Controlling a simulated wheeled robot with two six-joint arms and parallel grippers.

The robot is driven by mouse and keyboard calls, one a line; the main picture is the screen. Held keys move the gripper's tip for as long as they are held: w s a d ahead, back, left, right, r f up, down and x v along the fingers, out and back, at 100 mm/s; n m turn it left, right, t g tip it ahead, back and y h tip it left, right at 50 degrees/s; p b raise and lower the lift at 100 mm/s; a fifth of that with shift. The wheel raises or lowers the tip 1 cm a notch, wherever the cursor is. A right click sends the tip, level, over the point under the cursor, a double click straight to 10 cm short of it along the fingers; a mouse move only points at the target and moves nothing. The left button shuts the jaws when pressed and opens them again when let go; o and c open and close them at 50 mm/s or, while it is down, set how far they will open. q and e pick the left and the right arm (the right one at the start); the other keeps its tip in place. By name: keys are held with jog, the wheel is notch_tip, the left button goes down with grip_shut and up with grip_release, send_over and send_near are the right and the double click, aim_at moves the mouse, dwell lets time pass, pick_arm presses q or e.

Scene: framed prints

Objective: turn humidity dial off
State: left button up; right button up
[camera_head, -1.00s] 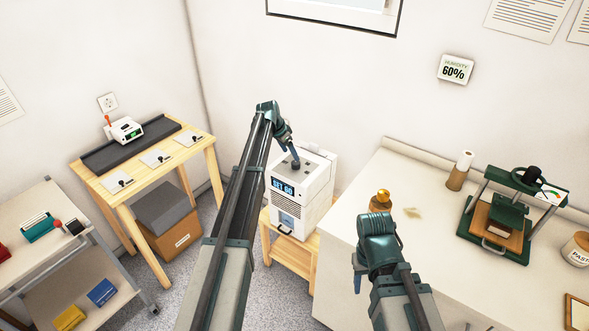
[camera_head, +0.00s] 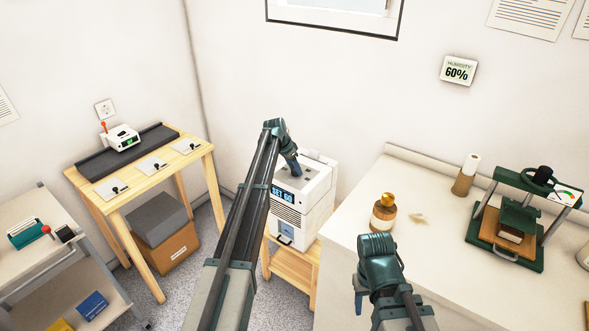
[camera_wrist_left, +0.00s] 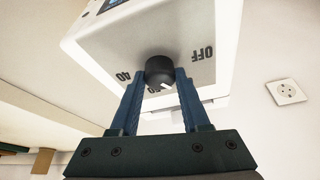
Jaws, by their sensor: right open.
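The humidity dial is a black round knob (camera_wrist_left: 160,70) with a white mark, on top of a white cabinet (camera_head: 306,205). OFF and 40 are printed beside it in the left wrist view; another label is partly hidden. The cabinet's display (camera_head: 283,193) reads SET 60. My left gripper (camera_head: 295,168) points down at the cabinet top and hides the knob in the head view. In the left wrist view its blue fingers (camera_wrist_left: 160,78) stand on either side of the knob, close to it; whether they press on it is unclear. My right gripper (camera_head: 359,300) is open and empty beside the counter.
The cabinet stands on a low wooden stand (camera_head: 291,268). The counter (camera_head: 345,215) on the right bears an amber bottle (camera_head: 384,216) and a green press (camera_head: 510,222). A wooden table (camera_head: 150,180) stands left.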

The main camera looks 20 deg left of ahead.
pick_arm(q)
grip_shut()
jog(key=shift+n, duration=0.3)
jog(key=n+y, duration=0.1)
jog(key=n, duration=0.1)
jog(key=n+t+y, duration=0.1)
jog(key=n, duration=0.2)
jog(key=shift+s+d, duration=0.1)
jog(key=shift+d, duration=0.1)
jog(key=n+y, duration=0.1)
jog(key=n, duration=0.2)
jog(key=n+y, duration=0.1)
jog(key=n, duration=0.2)
jog(key=shift+d+g, duration=0.1)
jog(key=shift+g, duration=0.2)
jog(key=shift+n+y, duration=0.3)
jog(key=o, duration=0.6)
grip_release()
